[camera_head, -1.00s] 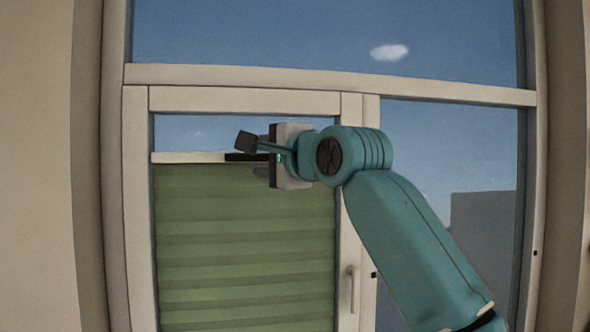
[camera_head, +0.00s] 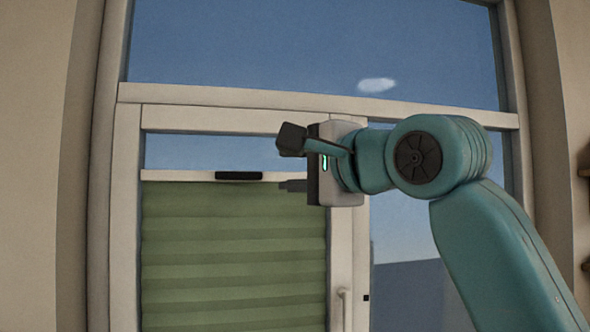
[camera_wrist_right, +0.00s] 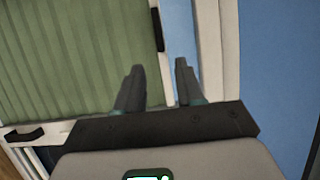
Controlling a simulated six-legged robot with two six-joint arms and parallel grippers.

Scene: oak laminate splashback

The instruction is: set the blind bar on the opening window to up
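The opening window (camera_head: 125,235) has a green pleated blind (camera_head: 230,250) with a cream bar (camera_head: 170,176) along its top edge. A dark grip (camera_head: 238,176) sits at the middle of the bar. The bar is level, near the top of the sash, with a strip of clear glass above it. My right gripper (camera_head: 288,162) is open and empty, right of the dark grip and apart from it. In the right wrist view the two fingers (camera_wrist_right: 157,75) stand apart, with the blind (camera_wrist_right: 75,55) and dark grip (camera_wrist_right: 157,30) beyond them. My left gripper is not in view.
A cream window handle (camera_head: 345,305) is on the right side of the sash. A fixed pane (camera_head: 405,220) lies to the right, partly behind my right arm. A cream crossbar (camera_head: 240,96) runs above the sash. Walls (camera_head: 35,150) flank the window.

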